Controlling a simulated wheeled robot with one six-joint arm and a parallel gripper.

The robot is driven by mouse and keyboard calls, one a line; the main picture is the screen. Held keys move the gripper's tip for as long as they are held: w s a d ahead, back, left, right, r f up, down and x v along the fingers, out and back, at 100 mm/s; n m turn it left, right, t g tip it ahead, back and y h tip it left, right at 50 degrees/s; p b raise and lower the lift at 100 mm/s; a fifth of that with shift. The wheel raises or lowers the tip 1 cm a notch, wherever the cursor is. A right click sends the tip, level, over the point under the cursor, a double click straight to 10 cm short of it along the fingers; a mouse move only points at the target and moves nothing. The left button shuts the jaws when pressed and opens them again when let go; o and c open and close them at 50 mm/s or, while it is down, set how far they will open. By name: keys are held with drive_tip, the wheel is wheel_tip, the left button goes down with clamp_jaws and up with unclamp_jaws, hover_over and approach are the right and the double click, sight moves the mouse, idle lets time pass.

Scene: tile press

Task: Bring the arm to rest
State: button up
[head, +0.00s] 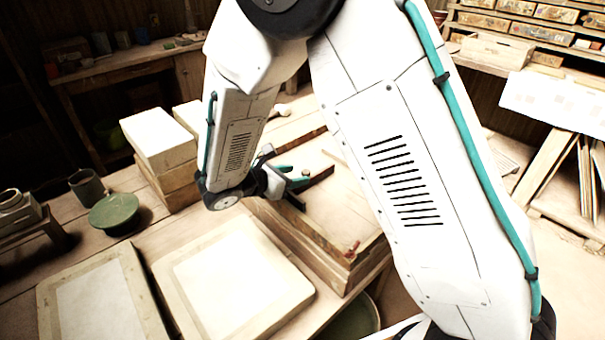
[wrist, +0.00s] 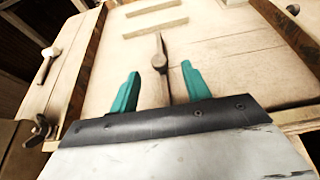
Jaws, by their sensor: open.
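My gripper (head: 293,179) is in the middle of the head view, over the wooden press box (head: 345,215). In the wrist view its two teal fingers (wrist: 158,88) stand well apart, with nothing held between them. A small tool with a wooden handle (wrist: 158,60) shows beyond and between the fingers; I cannot tell its height below them. My white arm reaches across the head view, bent, and hides part of the press box.
Two framed slabs (head: 235,280) lie on the bench at the front. Stacked blocks (head: 160,145), a green dish (head: 114,212) and a dark mug (head: 87,186) stand at the left. In the wrist view, a mallet (wrist: 48,62) and two wooden strips (wrist: 155,27) lie near the press.

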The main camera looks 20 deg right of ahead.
drive_tip(key=shift+v, duration=1.45)
drive_tip(key=shift+s+f, duration=0.1)
drive_tip(key=s+m+g, duration=0.1)
drive_tip(key=s+m, duration=0.1)
drive_tip(key=s, duration=0.1)
drive_tip(key=s+d+m+g, duration=0.1)
drive_tip(key=shift+s+d+f+g, duration=0.2)
drive_tip(key=shift+f+g, duration=0.1)
drive_tip(key=shift+f, duration=0.1)
drive_tip(key=s+d+r+m+y, duration=0.3)
drive_tip(key=s+r+m, duration=0.3)
drive_tip(key=s, duration=0.2)
drive_tip(key=s+d+r+m+y, duration=0.3)
drive_tip(key=s+r+m+y, duration=0.2)
drive_tip(key=s+r+m, duration=0.1)
drive_tip(key=s+d+r+m+g+y, duration=0.1)
drive_tip(key=s+d+r+m+y, duration=0.2)
drive_tip(key=s+r+m, duration=0.3)
drive_tip(key=shift+s+m+y, duration=0.7)
drive_tip(key=shift+s, duration=1.6)
drive_tip(key=shift+d, duration=0.15)
drive_tip(key=shift+c, duration=0.3)
